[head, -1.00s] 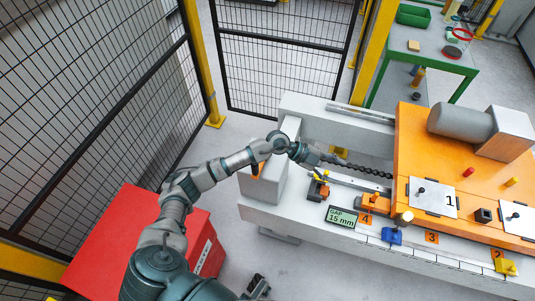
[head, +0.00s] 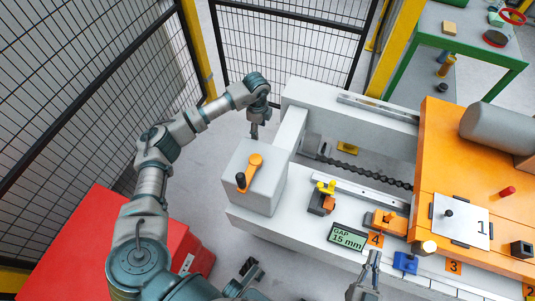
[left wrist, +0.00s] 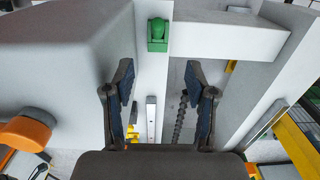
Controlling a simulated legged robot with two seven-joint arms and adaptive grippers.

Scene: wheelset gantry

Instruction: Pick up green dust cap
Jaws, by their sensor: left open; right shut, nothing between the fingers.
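The green dust cap (left wrist: 158,32) shows in the left wrist view, at the top middle on a pale grey surface. It lies beyond my open fingertips, roughly in line with the gap between them, and nothing touches it. I cannot make it out in the head view. My left gripper (head: 255,132) points down beside the grey end block in the head view. In the left wrist view its two dark fingers (left wrist: 159,80) are spread and empty. My right gripper (head: 374,257) is shut and empty at the bottom of the head view, in front of the display.
The grey end block (head: 265,195) with an orange lever (head: 250,170) stands close to my left gripper. A dark chain (head: 360,172) runs to the orange housing (head: 430,150). A display reading 15 mm (head: 346,238) and numbered stations line the front. Mesh fencing (head: 80,90) stands at left.

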